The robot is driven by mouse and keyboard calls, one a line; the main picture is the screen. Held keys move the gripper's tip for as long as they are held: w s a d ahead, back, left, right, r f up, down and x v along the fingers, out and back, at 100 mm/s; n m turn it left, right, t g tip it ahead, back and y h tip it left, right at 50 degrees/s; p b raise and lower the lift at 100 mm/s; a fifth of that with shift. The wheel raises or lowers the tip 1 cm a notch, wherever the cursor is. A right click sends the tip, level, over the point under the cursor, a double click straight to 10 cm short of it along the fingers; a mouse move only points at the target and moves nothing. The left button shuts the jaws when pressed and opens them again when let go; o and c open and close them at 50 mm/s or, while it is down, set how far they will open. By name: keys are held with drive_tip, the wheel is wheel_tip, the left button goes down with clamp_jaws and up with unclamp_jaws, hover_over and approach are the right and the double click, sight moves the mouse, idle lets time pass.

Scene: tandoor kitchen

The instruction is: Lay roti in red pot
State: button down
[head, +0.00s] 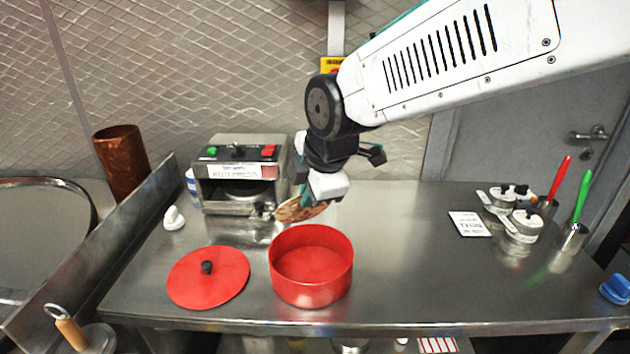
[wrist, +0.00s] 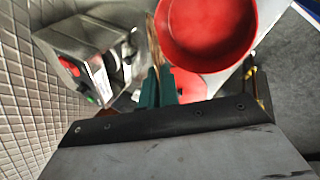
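The red pot (head: 311,290) stands open and upright near the table's front edge, with nothing visible inside. It also shows at the top of the wrist view (wrist: 205,30). The round, tan roti (head: 296,210) is tilted in the air behind the pot's rim, in front of the press. My gripper (head: 310,200) is above and behind the pot, with its fingers at the roti's upper right edge, shut on it.
A red lid (head: 225,272) with a black knob lies left of the pot. The roti press (head: 240,172) stands behind, with a small white object (head: 173,218) beside it. Spice jars, a label card (head: 469,224) and utensil cups are at the right.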

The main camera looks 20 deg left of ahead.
wheel_tip(320, 180, down, 9)
idle(0.6)
drive_tip(key=c, duration=1.6)
unclamp_jaws()
drive_tip(key=shift+r, duration=0.15)
drive_tip(key=shift+s+v, duration=0.15)
drive_tip(key=shift+v, duration=1.7)
drive_tip(key=shift+s+v, duration=0.1)
drive_tip(key=shift+v, duration=1.8)
drive_tip(key=shift+a, duration=0.15)
drive_tip(key=r, duration=0.5)
drive_tip(key=s+r, duration=0.1)
drive_tip(key=r, duration=0.2)
drive_tip(key=shift+d+r, duration=0.3)
drive_tip(key=shift+d, duration=0.1)
